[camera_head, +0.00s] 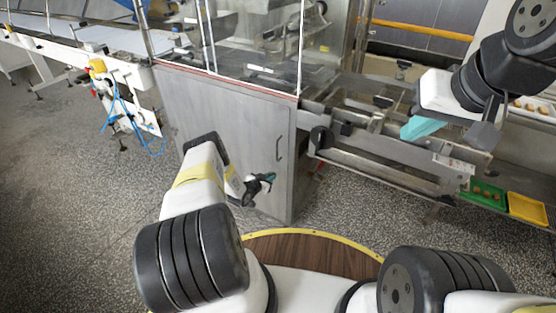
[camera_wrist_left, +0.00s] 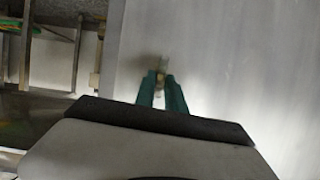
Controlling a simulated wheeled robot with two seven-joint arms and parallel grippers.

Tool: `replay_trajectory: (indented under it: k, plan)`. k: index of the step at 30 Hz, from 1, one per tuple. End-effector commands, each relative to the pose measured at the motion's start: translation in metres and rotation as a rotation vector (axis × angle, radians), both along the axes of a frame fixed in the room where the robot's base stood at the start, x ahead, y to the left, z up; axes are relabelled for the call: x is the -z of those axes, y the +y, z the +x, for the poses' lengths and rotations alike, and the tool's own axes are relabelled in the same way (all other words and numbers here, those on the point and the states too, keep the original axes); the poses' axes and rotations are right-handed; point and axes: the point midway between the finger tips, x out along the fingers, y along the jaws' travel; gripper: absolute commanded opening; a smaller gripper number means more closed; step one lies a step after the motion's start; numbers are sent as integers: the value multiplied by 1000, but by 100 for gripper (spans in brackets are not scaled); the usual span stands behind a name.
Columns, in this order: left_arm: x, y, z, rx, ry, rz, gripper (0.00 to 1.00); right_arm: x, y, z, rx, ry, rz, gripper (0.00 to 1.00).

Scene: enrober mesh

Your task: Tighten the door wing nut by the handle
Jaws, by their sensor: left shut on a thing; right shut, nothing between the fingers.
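The grey metal cabinet door (camera_head: 225,125) stands upright ahead, with a dark vertical handle (camera_head: 279,149) near its right edge. My left gripper (camera_head: 270,178) is at the door just below the handle. In the left wrist view my left gripper (camera_wrist_left: 161,82) has its teal fingers shut on the wing nut (camera_wrist_left: 161,77), a small brassy piece at the door face; the fingers hide much of it. In the head view the nut is too small to make out. My right gripper (camera_head: 420,128) is shut and empty, held at the right above the conveyor frame.
A clear-walled enclosure (camera_head: 255,40) tops the cabinet. A conveyor frame (camera_head: 390,165) runs to the right, with a green tray (camera_head: 465,196) and a yellow tray (camera_head: 527,208) beside it. A white conveyor with blue cables (camera_head: 118,108) stands at the left. Speckled floor at the left is clear.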

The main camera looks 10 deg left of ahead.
Motion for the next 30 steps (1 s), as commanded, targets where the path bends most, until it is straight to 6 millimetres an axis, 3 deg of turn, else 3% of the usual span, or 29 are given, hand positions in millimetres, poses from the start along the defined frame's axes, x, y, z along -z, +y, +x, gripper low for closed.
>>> replay_trajectory:
  k: [30]
  plan:
    - [5, -8, -4, 1, -250, 693, 0, 0, 0, 0, 0, 0, 0, 0]
